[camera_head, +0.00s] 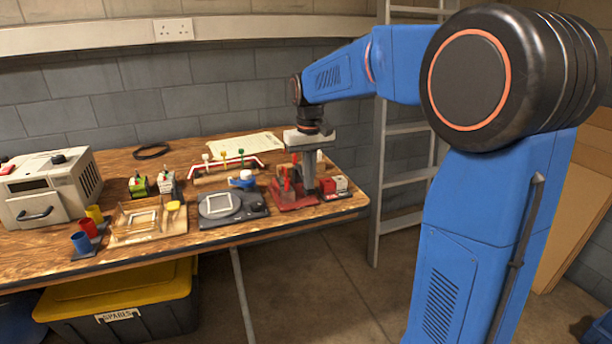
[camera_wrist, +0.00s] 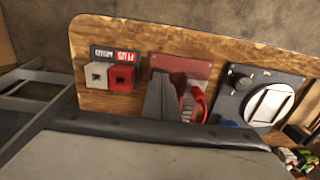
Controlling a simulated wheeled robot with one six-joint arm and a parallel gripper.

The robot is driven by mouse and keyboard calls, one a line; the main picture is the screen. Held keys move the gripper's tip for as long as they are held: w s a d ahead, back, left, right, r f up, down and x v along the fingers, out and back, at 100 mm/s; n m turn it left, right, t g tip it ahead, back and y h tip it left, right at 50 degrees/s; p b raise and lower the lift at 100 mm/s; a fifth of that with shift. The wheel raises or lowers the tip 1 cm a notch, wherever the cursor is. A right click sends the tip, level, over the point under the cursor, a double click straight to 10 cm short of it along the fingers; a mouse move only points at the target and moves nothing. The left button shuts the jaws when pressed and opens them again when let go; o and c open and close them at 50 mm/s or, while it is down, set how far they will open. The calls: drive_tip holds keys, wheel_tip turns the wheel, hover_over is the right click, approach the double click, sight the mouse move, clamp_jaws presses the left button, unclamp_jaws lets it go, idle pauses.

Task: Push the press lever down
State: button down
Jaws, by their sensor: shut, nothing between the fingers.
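The press has a red base plate (camera_head: 297,203) near the right end of the bench. Red upright parts of the press (camera_head: 286,178) stand on the plate. In the wrist view the red plate (camera_wrist: 180,64) shows with a bright red curved part (camera_wrist: 201,103) that looks like the lever. My gripper (camera_head: 309,187) points down over the press, just right of its upright parts. In the wrist view its dark shut fingers (camera_wrist: 160,85) cover part of the plate, left of the red part. I cannot tell whether they touch the press.
Red and white blocks (camera_head: 334,184) stand right of the press. A dark-grey device with a pale square (camera_head: 218,205) sits to its left. Behind are a red-handled rack (camera_head: 226,166) and paper (camera_head: 246,145). A ladder (camera_head: 378,190) stands beyond the bench's right end.

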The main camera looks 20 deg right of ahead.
wheel_tip(320, 180, up, 8)
drive_tip(key=shift+f, duration=0.15)
idle(1.1)
idle(0.4)
drive_tip(key=s+f+t, duration=0.2)
drive_tip(key=s+f, duration=0.1)
drive_tip(key=s, duration=1.5)
drive_tip(key=s+f+t, duration=0.2)
drive_tip(key=s+f, duration=0.8)
drive_tip(key=s, duration=0.4)
drive_tip(key=shift+s+d+t, duration=0.15)
drive_tip(key=shift+d+t, duration=0.2)
drive_tip(key=shift+t, duration=0.05)
